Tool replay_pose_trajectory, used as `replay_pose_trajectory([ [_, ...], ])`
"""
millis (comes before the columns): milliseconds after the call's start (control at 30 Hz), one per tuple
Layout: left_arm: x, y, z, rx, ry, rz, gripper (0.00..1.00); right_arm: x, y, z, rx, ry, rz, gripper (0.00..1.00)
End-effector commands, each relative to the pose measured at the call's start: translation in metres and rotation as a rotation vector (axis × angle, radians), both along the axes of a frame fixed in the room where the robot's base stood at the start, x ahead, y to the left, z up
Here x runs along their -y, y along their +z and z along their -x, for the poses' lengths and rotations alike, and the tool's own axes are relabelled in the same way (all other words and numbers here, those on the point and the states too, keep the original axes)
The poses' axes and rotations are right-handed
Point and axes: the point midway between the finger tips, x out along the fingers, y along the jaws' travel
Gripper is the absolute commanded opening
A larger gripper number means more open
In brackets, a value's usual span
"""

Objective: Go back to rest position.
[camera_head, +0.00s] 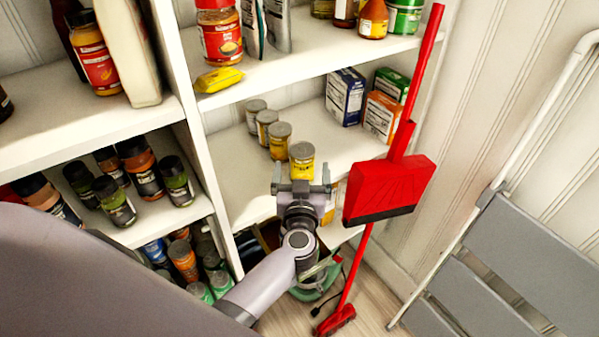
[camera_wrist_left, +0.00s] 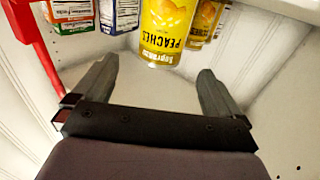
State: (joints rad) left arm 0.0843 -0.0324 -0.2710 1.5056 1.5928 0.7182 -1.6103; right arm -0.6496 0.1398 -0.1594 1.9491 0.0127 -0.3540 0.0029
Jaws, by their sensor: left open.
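My left gripper (camera_head: 301,186) is open and empty in front of the middle shelf of the right-hand shelving. Its two spread fingers also show in the left wrist view (camera_wrist_left: 158,88). A yellow peaches can (camera_head: 302,163) stands upright on that shelf just beyond the fingertips. The same can (camera_wrist_left: 166,30) shows ahead of the open fingers, apart from them, in the left wrist view. My left arm comes in from the lower left. My right gripper is not in either view.
More cans (camera_head: 267,127) stand in a row behind the peaches can. Boxes (camera_head: 345,97) stand at the shelf's right. A red dustpan (camera_head: 390,188) and red-handled broom stand right of my gripper. A grey folding stepladder (camera_head: 530,245) leans at the right. Jars (camera_head: 115,202) fill the left shelf.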

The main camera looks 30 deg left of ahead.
Motion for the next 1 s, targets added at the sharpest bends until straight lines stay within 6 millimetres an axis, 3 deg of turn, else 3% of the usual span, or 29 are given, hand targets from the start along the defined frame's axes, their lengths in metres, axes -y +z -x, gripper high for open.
replay_pose_trajectory([
  [567,0.003,-0.001,0.008,0.034,-0.046,-0.008,0.99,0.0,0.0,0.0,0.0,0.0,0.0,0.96],
  [767,0.024,-0.008,0.042,0.099,-0.259,-0.023,0.99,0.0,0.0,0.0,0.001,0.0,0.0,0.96],
  [1000,0.058,-0.047,0.1,-0.024,-0.55,-0.002,0.99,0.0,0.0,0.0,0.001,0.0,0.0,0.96],
])
